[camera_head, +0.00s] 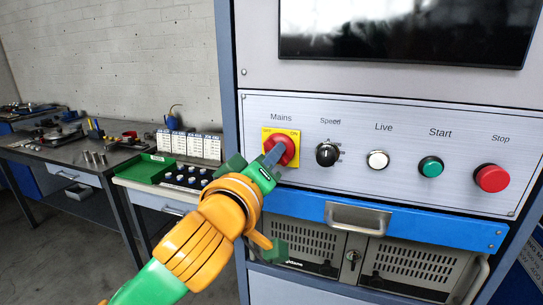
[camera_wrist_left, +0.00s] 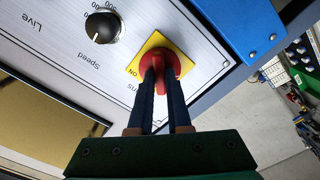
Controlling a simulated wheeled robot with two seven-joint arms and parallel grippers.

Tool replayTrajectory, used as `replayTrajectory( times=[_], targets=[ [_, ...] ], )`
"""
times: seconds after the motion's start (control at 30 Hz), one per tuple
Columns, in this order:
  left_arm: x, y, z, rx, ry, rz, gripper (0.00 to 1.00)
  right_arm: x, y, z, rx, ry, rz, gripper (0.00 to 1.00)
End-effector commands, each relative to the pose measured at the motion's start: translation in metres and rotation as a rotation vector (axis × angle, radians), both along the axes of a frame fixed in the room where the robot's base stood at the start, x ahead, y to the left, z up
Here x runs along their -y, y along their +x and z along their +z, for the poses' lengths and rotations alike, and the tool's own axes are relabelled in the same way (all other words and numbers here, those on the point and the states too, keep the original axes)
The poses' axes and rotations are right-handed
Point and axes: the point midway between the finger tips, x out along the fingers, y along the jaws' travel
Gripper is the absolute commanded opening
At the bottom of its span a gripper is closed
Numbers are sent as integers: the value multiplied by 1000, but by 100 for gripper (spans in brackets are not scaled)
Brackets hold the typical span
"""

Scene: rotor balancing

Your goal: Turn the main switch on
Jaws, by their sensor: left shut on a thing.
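The main switch (camera_head: 286,150) is a red rotary knob on a yellow square plate, under the label "Mains" at the left of the control panel. My left gripper (camera_head: 271,157) reaches it from the lower left. In the left wrist view, the two dark fingers (camera_wrist_left: 162,84) are shut on the red handle of the switch (camera_wrist_left: 168,59), one on each side. The plate's "ON" mark shows beside the fingers in that view. The fingers partly cover the knob, so I cannot tell its exact angle. My right gripper is in neither view.
To the right on the panel are the black speed dial (camera_head: 326,154), white Live button (camera_head: 378,160), green Start button (camera_head: 431,167) and red Stop button (camera_head: 491,178). A drawer handle (camera_head: 357,217) juts out below. A workbench (camera_head: 85,170) with a green tray (camera_head: 146,169) stands left.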

Motion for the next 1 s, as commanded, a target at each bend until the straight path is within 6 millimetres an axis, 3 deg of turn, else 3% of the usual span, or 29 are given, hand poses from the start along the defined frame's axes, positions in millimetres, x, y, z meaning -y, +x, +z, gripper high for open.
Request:
replayTrajectory(
  times=[0.37,1.0],
  targets=[
    [0,0,1,31,106,0,0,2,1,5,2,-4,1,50],
    [1,-1,3,214,661,0,0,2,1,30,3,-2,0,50]
  ],
)
